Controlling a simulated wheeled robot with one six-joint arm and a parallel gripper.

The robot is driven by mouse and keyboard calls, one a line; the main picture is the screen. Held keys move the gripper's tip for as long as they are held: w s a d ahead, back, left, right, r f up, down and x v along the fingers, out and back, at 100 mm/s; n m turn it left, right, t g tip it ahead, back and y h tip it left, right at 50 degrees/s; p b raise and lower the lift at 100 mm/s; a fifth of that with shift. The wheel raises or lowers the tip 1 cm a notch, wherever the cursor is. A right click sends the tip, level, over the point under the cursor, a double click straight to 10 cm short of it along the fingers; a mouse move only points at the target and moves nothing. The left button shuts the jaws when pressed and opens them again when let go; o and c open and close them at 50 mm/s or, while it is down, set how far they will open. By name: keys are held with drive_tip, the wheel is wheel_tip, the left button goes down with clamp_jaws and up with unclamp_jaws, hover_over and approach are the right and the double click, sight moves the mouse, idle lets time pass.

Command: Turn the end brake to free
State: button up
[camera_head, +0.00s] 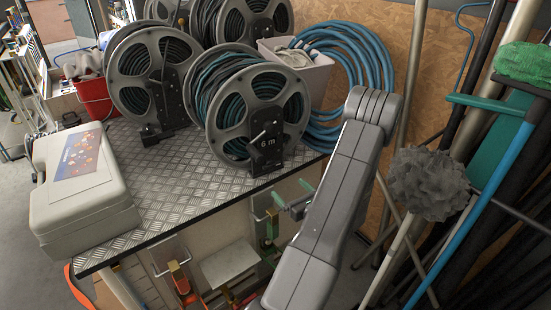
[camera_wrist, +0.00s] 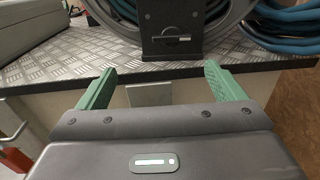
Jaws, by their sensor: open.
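The front reel (camera_head: 219,115), with dark green hose and a "6 m" mark, stands nearest the right end of the bench. Its black bracket (camera_head: 267,158) carries a small pale brake lever (camera_head: 258,137). In the wrist view the lever (camera_wrist: 178,38) lies about level on the dark bracket (camera_wrist: 158,20), seen above and beyond my fingers. My gripper (camera_wrist: 160,67) is open and empty, its green fingers wide apart. It is in front of the bench edge, below the lever and apart from it. In the head view my grey arm hides part of the gripper.
More reels (camera_head: 155,72) stand behind and left on the checker-plate bench (camera_head: 160,180). A pale case (camera_head: 80,190) lies at left, a red bucket (camera_head: 95,97) behind it. Blue hose (camera_head: 372,62) hangs behind. Brooms and a grey mop head (camera_head: 428,183) stand close right of my arm.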

sight(273, 166)
drive_tip(key=shift+m+t+h, duration=0.3)
drive_tip(key=shift+m+t, duration=0.1)
drive_tip(key=x, duration=0.4)
drive_tip(key=d+p+x, duration=0.1)
drive_tip(key=x, duration=0.9)
drive_tip(key=shift+w+d+f+p, duration=0.15)
drive_tip(key=shift+w+f+p, duration=0.05)
drive_tip(key=shift+w+p, duration=0.15)
drive_tip(key=c, duration=1)
